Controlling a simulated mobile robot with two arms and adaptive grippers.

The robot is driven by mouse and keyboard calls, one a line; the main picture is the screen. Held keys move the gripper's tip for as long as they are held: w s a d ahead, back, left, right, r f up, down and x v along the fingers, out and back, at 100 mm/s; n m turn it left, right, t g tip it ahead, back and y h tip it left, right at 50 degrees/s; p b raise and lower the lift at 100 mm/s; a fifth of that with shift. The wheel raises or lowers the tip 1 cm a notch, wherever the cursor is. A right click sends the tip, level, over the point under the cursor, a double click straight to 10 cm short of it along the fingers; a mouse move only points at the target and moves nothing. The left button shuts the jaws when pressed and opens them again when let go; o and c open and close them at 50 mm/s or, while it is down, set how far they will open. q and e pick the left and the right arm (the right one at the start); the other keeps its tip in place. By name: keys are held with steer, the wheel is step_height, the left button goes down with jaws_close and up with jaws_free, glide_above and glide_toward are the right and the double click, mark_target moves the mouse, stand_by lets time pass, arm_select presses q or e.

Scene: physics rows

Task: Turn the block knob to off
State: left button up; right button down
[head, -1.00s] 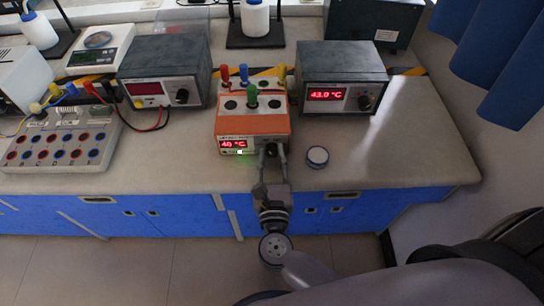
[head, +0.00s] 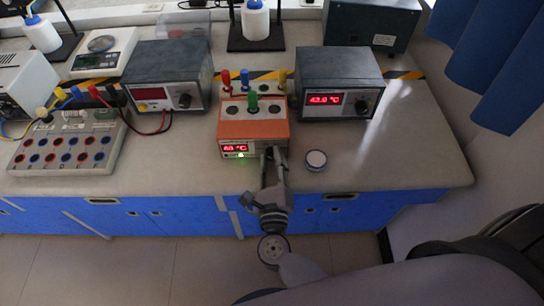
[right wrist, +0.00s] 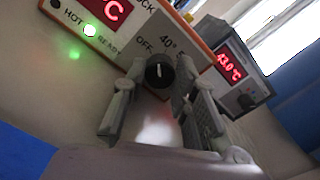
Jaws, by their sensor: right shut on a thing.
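The block heater is an orange-topped box (head: 254,130) on the bench in the head view. Its front has a red display (head: 234,149) and a lit green light, also seen in the right wrist view (right wrist: 90,30). The black block knob (right wrist: 160,72) sits on its front panel, with OFF and 40° printed above it. Its white pointer line points roughly up in the wrist view, around between those labels. My right gripper (head: 273,154) is shut on the knob, one finger on each side; in the head view it hides the knob. My left gripper is not in view.
A grey meter (head: 341,82) reading about 43.0 °C stands right of the heater. Coloured plugs stand on the heater's top. Bare bench lies to the right.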

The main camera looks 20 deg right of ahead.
steer(key=n+p, duration=0.2)
steer(key=n, duration=0.3)
steer(key=shift+p, duration=0.35)
stand_by(0.4)
steer(key=c, duration=1.3)
jaws_free()
